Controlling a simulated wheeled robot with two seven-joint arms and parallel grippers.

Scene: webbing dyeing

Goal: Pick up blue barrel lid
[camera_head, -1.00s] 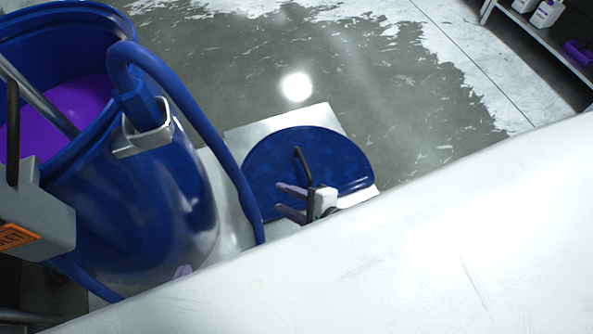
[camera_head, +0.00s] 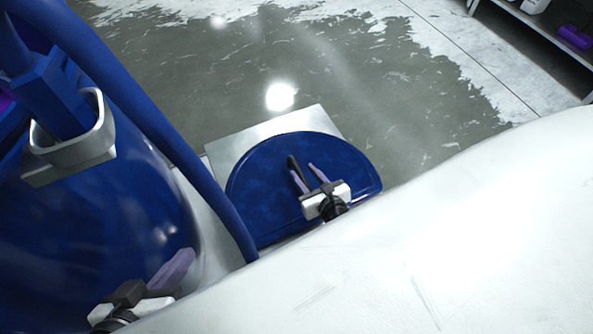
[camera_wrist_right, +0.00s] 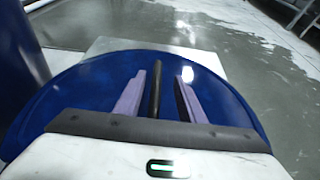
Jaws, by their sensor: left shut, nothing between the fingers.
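The round blue barrel lid (camera_head: 255,185) lies on a pale metal plate, with a dark bar handle (camera_head: 292,163) on top. My right gripper (camera_head: 304,173) is over the lid with its lilac fingers open. In the right wrist view the dark handle (camera_wrist_right: 155,88) stands between the two spread fingers (camera_wrist_right: 160,92), with gaps on both sides. The lid (camera_wrist_right: 85,85) also spreads below the fingers there. My left gripper (camera_head: 178,262) is shut and empty at the lower left, in front of the blue barrel (camera_head: 120,215).
A thick blue hose (camera_head: 190,160) hangs down between the barrel and the lid. A metal bracket (camera_head: 85,145) sticks out from the barrel. The pale metal plate (camera_head: 230,145) shows behind the lid. Wet grey floor (camera_head: 330,80) beyond is clear, with a shelf (camera_head: 530,40) at the far right.

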